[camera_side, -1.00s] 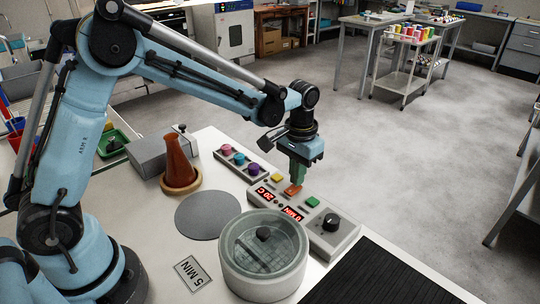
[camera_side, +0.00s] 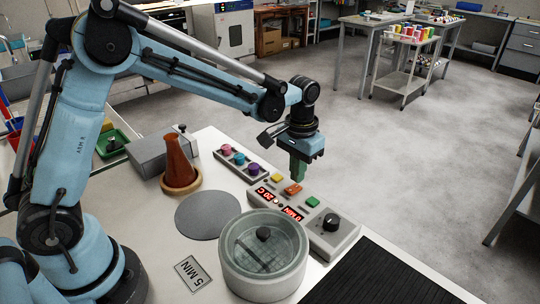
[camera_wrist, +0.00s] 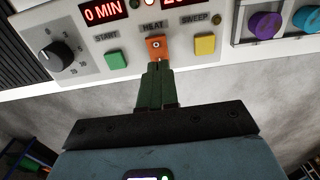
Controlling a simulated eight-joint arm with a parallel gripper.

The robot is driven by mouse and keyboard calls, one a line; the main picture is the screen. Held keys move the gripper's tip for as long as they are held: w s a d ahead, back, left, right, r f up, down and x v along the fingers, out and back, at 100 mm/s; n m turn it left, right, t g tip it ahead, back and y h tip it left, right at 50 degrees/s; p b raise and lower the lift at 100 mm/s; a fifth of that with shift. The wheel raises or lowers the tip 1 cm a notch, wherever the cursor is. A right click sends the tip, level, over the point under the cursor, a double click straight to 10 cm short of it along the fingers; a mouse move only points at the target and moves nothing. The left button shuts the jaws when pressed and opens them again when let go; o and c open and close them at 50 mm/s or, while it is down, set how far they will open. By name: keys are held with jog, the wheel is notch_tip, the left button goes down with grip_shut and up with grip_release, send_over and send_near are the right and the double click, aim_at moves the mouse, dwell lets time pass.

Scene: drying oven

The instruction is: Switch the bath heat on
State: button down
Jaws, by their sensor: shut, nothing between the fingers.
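The bath's control panel (camera_side: 325,239) lies on the bench with an orange HEAT button (camera_side: 292,189) between a yellow SWEEP button (camera_side: 277,177) and a green START button (camera_side: 313,202). My gripper (camera_side: 298,180) is shut and empty, its green fingertips just above the HEAT button. In the wrist view the tips (camera_wrist: 156,66) sit just below the orange HEAT button (camera_wrist: 156,47) and cover its lower edge; contact looks absent. The round lidded bath (camera_side: 262,277) stands in front of the panel. A pale spot (camera_side: 276,201) shows between the panel's red displays; I cannot tell whether it is lit.
A black knob (camera_side: 331,222) sits at the panel's right end. A strip with pink, blue and purple knobs (camera_side: 240,165) lies behind. A brown cone (camera_side: 179,163), a grey disc (camera_side: 208,215) and a 5 MIN card (camera_side: 193,273) are to the left.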

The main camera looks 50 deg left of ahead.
aim_at(295, 186)
jog(key=shift+r, duration=2.65)
jog(key=s+a+r+t, duration=0.1)
jog(key=s+a+t, duration=0.2)
jog(key=s, duration=0.4)
jog(key=s+a+r+t, duration=0.2)
jog(key=s+a+t, duration=0.1)
jog(key=s, duration=0.5)
jog(key=shift+s+r+t, duration=0.2)
jog(key=shift+s+t, duration=0.05)
jog(key=shift+t, duration=0.35)
